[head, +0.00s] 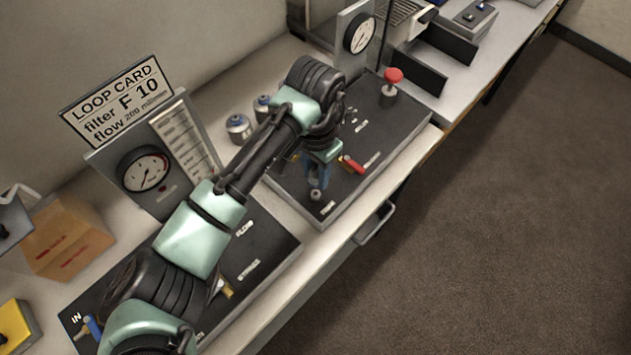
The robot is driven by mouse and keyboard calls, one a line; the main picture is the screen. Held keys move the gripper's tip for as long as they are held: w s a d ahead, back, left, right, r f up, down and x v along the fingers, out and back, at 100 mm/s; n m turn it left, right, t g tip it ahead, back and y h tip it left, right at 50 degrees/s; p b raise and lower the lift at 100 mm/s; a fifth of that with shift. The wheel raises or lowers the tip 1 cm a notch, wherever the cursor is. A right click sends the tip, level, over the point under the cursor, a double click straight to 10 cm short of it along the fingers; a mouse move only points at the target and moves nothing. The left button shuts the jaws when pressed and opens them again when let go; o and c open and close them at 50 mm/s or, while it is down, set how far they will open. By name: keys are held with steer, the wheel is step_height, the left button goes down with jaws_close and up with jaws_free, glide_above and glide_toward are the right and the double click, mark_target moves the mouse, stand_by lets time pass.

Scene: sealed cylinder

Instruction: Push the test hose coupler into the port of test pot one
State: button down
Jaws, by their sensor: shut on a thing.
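My gripper (317,180) points down over the front-left part of the far black panel. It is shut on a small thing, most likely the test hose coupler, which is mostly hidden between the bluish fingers. A small grey round fitting (316,195) shows right at the fingertips, beside a white label too small to read. I cannot tell whether it is touched, or whether it is the port of test pot one. Two silver pots with blue marks, one nearer (238,127) and one behind (262,106), stand left of my arm; I see no number on them.
A nearer gauge (144,171), a loop card (116,100) and a cardboard box (66,238) stand left. Floor (500,230) is clear at right.

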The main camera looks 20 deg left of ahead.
steer(key=shift+r, duration=0.2)
steer(key=s+d+f+n, duration=0.2)
steer(key=s+d, duration=0.1)
steer(key=d, duration=0.4)
steer(key=s+d+f+n, duration=0.2)
steer(key=s+d+f, duration=0.1)
steer(key=d, duration=0.4)
steer(key=shift+s+f, duration=0.15)
steer(key=shift+s, duration=0.65)
